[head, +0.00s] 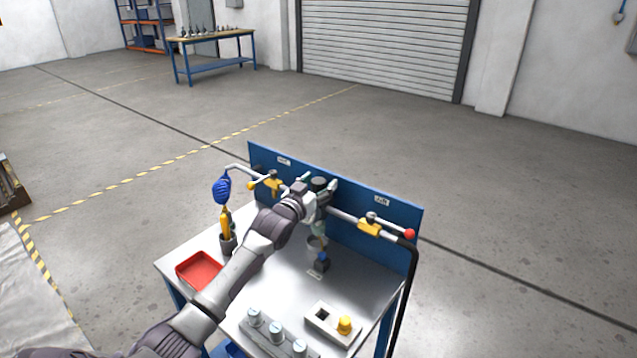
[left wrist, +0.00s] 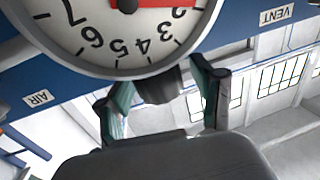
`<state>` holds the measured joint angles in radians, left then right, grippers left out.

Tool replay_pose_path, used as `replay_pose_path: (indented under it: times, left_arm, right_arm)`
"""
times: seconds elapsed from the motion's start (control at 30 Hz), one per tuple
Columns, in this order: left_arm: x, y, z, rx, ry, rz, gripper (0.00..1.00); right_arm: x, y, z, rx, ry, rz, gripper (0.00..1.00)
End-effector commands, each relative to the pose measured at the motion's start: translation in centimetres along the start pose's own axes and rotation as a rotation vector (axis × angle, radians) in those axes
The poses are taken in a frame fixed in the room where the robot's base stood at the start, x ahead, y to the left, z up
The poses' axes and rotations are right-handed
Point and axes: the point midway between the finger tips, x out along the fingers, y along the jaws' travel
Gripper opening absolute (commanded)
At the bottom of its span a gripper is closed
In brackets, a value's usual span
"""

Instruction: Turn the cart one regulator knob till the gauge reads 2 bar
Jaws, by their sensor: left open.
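The pressure gauge (left wrist: 110,45) fills the top of the left wrist view, its white dial upside down and cut off by the frame. Numbers 2 to 7 show, with a red part at the top edge; the reading cannot be told. The dark regulator knob (left wrist: 158,84) sits just below the dial, between my fingers. In the head view the knob (head: 319,182) is at the middle of the blue panel. My left gripper (head: 317,187) is open, with one finger on each side of the knob; contact cannot be told. My right gripper is not in view.
The cart (head: 205,245) carries a red tray (head: 199,270), a grey block with several round knobs (head: 276,330) and a box with a yellow button (head: 344,324). Yellow-handled valves (head: 370,226) flank the regulator on the pipe.

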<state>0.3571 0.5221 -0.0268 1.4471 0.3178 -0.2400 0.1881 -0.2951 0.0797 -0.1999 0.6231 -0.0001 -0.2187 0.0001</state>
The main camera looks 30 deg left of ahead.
Motion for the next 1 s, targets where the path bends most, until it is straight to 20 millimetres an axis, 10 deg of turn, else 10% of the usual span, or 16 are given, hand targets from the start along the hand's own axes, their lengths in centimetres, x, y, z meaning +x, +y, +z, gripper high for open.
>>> replay_pose_path:
  times: [0.17,0.53,1.0]
  left_arm:
    - [0.0,0.0,0.0,-0.001,0.000,0.000,0.66]
    - [0.0,0.0,0.0,-0.001,-0.001,0.000,0.06]
    - [0.0,0.0,-0.1,0.003,0.003,0.115,0.06]
  right_arm:
    - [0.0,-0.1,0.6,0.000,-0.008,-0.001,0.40]
    - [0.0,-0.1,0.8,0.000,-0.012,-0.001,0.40]
    - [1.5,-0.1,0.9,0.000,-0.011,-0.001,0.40]
